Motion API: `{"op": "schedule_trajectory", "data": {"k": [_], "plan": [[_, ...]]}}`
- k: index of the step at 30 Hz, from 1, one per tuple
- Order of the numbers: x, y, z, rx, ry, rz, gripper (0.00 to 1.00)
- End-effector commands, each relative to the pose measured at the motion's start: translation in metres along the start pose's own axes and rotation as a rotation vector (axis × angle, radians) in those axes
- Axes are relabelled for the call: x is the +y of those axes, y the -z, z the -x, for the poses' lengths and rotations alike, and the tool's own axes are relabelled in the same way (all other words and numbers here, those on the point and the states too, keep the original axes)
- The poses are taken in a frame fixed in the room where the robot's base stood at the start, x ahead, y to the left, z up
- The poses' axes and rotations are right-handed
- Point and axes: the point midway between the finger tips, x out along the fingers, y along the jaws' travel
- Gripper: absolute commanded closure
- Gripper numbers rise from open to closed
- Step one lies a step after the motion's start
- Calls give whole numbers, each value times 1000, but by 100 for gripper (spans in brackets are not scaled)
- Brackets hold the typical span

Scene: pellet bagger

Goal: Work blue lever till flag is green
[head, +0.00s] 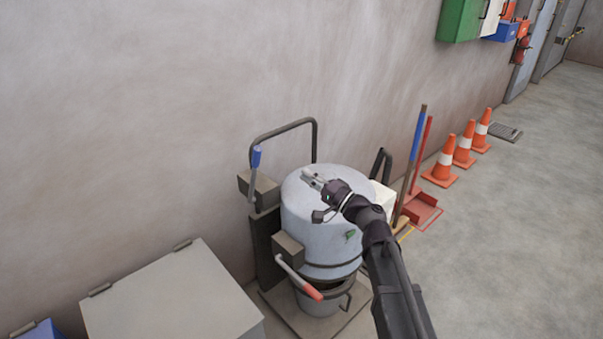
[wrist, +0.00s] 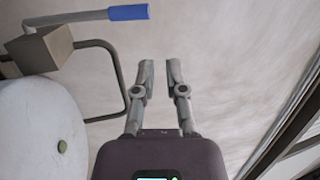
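The blue lever (head: 256,157) stands up from a grey-brown box at the left of the pellet bagger's pale drum (head: 315,225). In the wrist view its blue grip (wrist: 128,12) lies at the top, left of my fingers, on a grey rod. My gripper (head: 308,176) is over the drum's top, right of the lever and apart from it. In the wrist view my gripper (wrist: 160,70) has its two fingers apart with nothing between them. A small green mark (head: 350,234) shows on the drum's front; I cannot tell if it is the flag.
A dark tube frame (head: 315,140) rises behind the drum. A red-tipped handle (head: 311,291) sticks out at the lower front. A grey chest (head: 165,300) stands at left. A broom and dustpan (head: 422,208) and orange cones (head: 444,165) stand at right, with open floor beyond.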

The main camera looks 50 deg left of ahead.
Motion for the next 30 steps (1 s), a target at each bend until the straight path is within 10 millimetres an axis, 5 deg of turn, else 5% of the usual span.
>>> {"op": "schedule_trajectory", "data": {"k": [1, 4, 30], "plan": [[-1, 0, -2, -3, -3, 2, 55], [-3, -1, -7, -18, -17, 14, 29], [-15, -32, -119, -492, -515, 354, 29]]}}
